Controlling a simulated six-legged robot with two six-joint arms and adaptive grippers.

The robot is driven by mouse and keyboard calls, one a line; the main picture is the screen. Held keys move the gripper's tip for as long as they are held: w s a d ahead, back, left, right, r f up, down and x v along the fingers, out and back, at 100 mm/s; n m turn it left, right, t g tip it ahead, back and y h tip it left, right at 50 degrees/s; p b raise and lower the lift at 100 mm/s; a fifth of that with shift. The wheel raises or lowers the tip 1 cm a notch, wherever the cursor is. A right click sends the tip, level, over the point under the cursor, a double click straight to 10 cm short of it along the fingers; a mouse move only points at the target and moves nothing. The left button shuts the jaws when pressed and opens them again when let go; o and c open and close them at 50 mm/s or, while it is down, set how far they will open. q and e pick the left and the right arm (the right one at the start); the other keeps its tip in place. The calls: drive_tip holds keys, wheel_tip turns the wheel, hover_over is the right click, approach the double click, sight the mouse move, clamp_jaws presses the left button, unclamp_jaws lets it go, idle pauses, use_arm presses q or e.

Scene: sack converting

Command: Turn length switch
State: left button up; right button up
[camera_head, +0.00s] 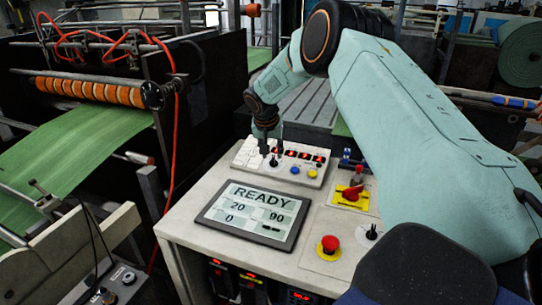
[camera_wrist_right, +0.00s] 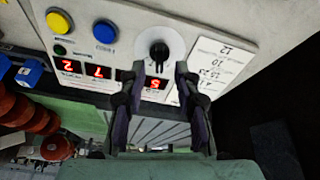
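The length switch appears to be the black rotary knob on a white round dial (camera_wrist_right: 158,48), on a pale control panel (camera_head: 312,180). In the head view the knob (camera_head: 273,160) sits at the panel's left part, just below my right gripper (camera_head: 269,146). In the right wrist view my right gripper (camera_wrist_right: 155,72) is open, its two dark fingers apart. The knob shows beyond the fingertips, between them, and nothing is held. Whether a fingertip touches it cannot be told. Red digit displays (camera_wrist_right: 98,72) lie beside the knob. My left gripper is in neither view.
A tablet screen (camera_head: 253,214) reading READY, 20, 0 and 90 lies on the console in front of the panel. A red emergency button (camera_head: 329,244) and a red rotary switch on yellow (camera_head: 351,194) are to the right. Blue (camera_wrist_right: 104,32) and yellow buttons (camera_wrist_right: 59,20) adjoin the displays.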

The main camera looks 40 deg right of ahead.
sight(273, 158)
drive_tip(key=shift+x, duration=1.15)
drive_tip(key=shift+d+f, duration=0.3)
drive_tip(key=shift+f, duration=0.05)
drive_tip(key=shift+a, duration=0.15)
drive_tip(key=shift+w, duration=0.1)
drive_tip(key=shift+c, duration=0.6)
clamp_jaws()
